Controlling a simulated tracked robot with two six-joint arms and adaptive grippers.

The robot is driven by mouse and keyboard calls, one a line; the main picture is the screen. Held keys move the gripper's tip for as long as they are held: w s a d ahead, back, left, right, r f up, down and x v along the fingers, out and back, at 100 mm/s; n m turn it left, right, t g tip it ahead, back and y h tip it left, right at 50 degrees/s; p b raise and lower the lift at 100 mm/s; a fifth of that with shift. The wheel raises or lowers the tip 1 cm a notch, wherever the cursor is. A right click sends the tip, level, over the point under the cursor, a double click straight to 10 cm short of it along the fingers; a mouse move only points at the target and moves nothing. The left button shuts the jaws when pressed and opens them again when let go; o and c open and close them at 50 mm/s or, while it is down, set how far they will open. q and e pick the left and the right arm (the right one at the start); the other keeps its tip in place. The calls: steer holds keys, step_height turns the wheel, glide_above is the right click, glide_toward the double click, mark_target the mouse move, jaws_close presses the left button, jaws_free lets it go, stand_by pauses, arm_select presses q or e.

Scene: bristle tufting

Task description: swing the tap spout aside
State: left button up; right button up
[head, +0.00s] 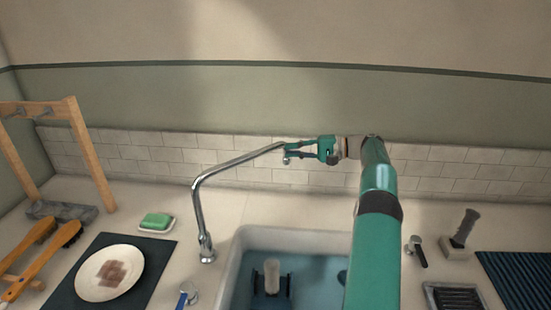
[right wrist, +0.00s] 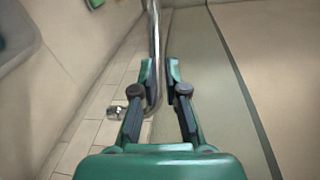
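The chrome tap spout (head: 240,160) rises from its base (head: 206,252) on the counter left of the sink, bends, and slants up to the right. Its far end reaches my right gripper (head: 288,152), high near the tiled wall. In the right wrist view the spout tube (right wrist: 155,40) passes between the two fingertips of my right gripper (right wrist: 160,75), close to the left one; a slim gap shows at the right one. The fingers are partly open around it. The spout's nozzle (right wrist: 116,112) pokes out left of the fingers. My left gripper is not in view.
The sink (head: 240,262) lies below with a pale upright object (head: 271,275) in it. Left are a green soap (head: 156,221), a plate (head: 92,286), brushes (head: 58,243) and a wooden rack (head: 90,160). A dark-handled tool (head: 462,228) stands right.

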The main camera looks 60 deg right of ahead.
mark_target(256, 155)
steer(key=r+h+b, duration=0.1)
steer(key=w+r+m+t+h+b, duration=0.1)
steer(key=a+r+b, duration=0.1)
steer(key=shift+w+r+m+h+b, duration=0.15)
steer(key=shift+r+m+h+b, duration=0.15)
steer(key=shift+h+b, duration=0.1)
jaws_close()
steer(key=s+a+f+m+g+h+b, duration=0.1)
steer(key=s+a+f+m+h+b, duration=0.1)
steer(key=s+a+m+h+b, duration=0.65)
steer(key=w+f+n+p, duration=0.1)
steer(key=w, duration=0.3)
steer(key=w+d+f+n+p, duration=0.1)
steer(key=w, duration=0.4)
steer(key=w+d+f+n, duration=0.1)
steer(key=w, duration=0.4)
steer(key=shift+d+h+p, duration=0.2)
steer(key=shift+h+p, duration=0.05)
steer(key=shift+p, duration=0.15)
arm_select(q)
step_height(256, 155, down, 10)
